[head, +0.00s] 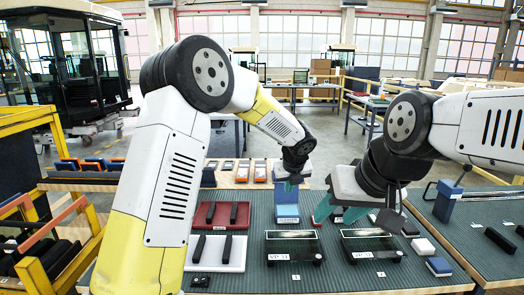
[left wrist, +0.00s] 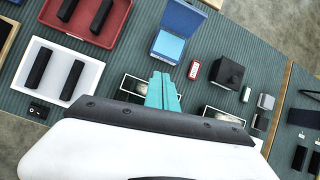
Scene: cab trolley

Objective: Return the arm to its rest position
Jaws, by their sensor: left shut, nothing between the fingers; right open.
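My left arm comes in from the left in the head view and bends over the table. The blue box (left wrist: 173,47) lies beyond the fingertips there. My right gripper (head: 338,208) is open and empty, its teal fingers apart above the ribbed table, just right of the blue box. The right arm comes in from the right.
On the ribbed table (head: 340,280) stand black holders labelled VP 31 (head: 293,248), a second holder (head: 370,248), a red tray (head: 205,223) and a white tray (head: 217,267) with black bars. Small blocks (head: 438,266) lie at right. Yellow-railed racks (head: 25,120) stand at left.

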